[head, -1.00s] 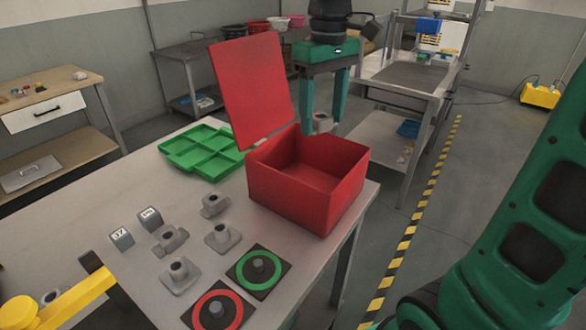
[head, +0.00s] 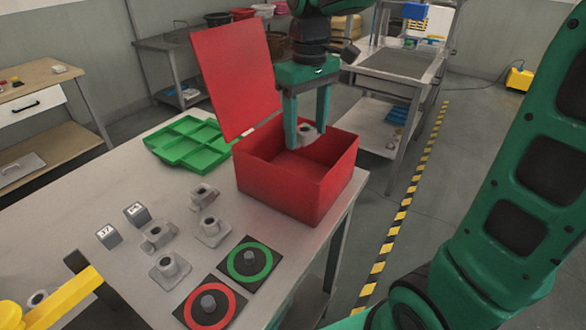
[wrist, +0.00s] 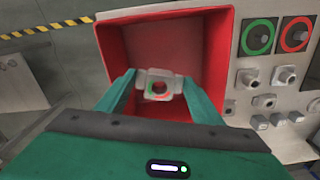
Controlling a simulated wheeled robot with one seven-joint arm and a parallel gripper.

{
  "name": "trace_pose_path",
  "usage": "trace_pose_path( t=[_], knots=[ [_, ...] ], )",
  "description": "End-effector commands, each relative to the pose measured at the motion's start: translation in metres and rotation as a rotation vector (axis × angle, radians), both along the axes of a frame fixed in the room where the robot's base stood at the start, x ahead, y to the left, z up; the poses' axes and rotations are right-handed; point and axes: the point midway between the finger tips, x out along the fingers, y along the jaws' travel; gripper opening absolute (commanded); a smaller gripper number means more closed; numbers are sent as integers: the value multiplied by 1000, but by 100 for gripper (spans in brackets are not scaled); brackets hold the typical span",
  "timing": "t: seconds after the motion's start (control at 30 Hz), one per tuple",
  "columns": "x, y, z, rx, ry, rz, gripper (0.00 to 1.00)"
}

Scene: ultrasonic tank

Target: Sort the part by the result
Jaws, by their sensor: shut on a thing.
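My gripper (head: 306,130) is shut on a grey metal part (head: 307,133) with a round hole. The part is held over the open red box (head: 290,192), near its rim level in the head view. In the wrist view the part (wrist: 160,84) sits between the fingertips with the red box interior (wrist: 185,45) behind it. The box's red lid (head: 235,80) stands open. A green-ring plate (head: 268,262) and a red-ring plate (head: 227,291), each with a grey peg, lie in front of the box.
Several similar grey parts (head: 170,268) stand on the table left of the plates, with two small number blocks (head: 108,236). A green compartment tray (head: 185,141) lies behind them. A yellow arm-like piece (head: 60,298) is at the front left.

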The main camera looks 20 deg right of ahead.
Motion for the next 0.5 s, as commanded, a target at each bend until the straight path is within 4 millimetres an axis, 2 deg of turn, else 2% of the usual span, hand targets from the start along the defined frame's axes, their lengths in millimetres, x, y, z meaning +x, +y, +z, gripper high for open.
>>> trace_pose_path(
  t=[0.07,0.1,0.17,0.2,0.5],
  knots=[
    [0,0,0,0,0,0,35],
    [0,0,0,0,0,0,65],
    [0,0,0,0,0,0,80],
    [0,0,0,0,0,0,82],
    [0,0,2,0,0,0,82]
  ],
)
